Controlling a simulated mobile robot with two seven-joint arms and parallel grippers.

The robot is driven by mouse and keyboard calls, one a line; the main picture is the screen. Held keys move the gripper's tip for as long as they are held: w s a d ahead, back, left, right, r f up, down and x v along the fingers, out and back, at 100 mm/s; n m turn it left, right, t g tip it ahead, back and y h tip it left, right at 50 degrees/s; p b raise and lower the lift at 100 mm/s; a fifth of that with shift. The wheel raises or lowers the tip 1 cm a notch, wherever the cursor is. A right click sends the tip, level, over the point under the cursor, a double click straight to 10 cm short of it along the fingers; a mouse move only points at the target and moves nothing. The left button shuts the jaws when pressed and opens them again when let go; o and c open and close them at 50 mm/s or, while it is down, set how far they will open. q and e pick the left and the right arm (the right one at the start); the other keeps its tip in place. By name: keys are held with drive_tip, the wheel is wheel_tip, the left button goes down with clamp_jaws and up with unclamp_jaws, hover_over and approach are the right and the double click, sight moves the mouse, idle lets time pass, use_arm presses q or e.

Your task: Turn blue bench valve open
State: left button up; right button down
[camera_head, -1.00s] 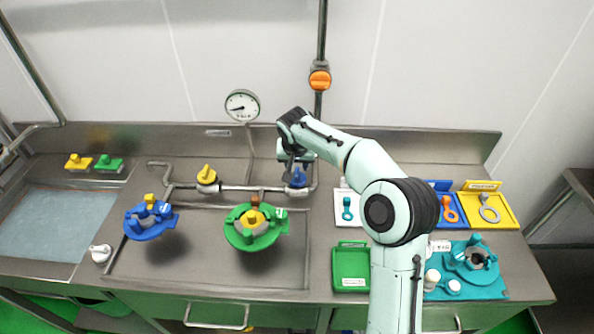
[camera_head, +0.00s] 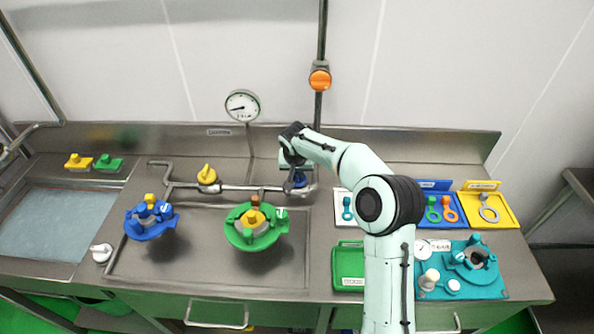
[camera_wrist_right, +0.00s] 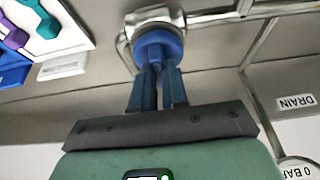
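The blue bench valve (camera_head: 300,181) sits at the right end of the steel pipe on the bench, largely hidden behind my right gripper (camera_head: 292,184) in the head view. In the right wrist view, the valve's round blue body (camera_wrist_right: 158,47) is above the fingers. Its blue handle reaches down between the two dark fingers of my right gripper (camera_wrist_right: 157,85). The fingers lie close along both sides of the handle and appear closed on it. My left gripper is not in view.
A yellow valve (camera_head: 207,176) sits on the same pipe to the left. The green fixture (camera_head: 254,227) and blue fixture (camera_head: 150,218) stand in front. A gauge (camera_head: 242,105) is on the wall; a green tray (camera_head: 349,266) is at the right.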

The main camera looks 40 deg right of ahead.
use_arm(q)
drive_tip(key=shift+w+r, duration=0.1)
use_arm(e)
drive_tip(key=shift+n, duration=0.4)
drive_tip(key=n+y+p, duration=0.1)
drive_tip(key=n, duration=0.1)
drive_tip(key=shift+d+r+n+t, duration=0.1)
drive_tip(key=shift+d+n+t, duration=0.05)
drive_tip(key=shift+n+t, duration=0.25)
drive_tip(key=n+y+p, duration=0.1)
drive_tip(key=n, duration=0.2)
drive_tip(key=shift+d+n+y, duration=0.1)
drive_tip(key=shift+n+y, duration=0.5)
drive_tip(key=shift+n, duration=0.6)
drive_tip(key=n+y, duration=0.1)
drive_tip(key=n, duration=0.2)
drive_tip(key=shift+d+n+p, duration=0.1)
drive_tip(key=shift+n+p, duration=0.2)
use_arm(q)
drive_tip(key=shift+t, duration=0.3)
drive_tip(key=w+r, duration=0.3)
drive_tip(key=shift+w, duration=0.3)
use_arm(e)
drive_tip(key=n+y, duration=0.1)
drive_tip(key=n, duration=0.1)
drive_tip(key=n+g+y, duration=0.1)
drive_tip(key=n, duration=0.2)
drive_tip(key=shift+d, duration=0.1)
drive_tip(key=shift+n, duration=0.3)
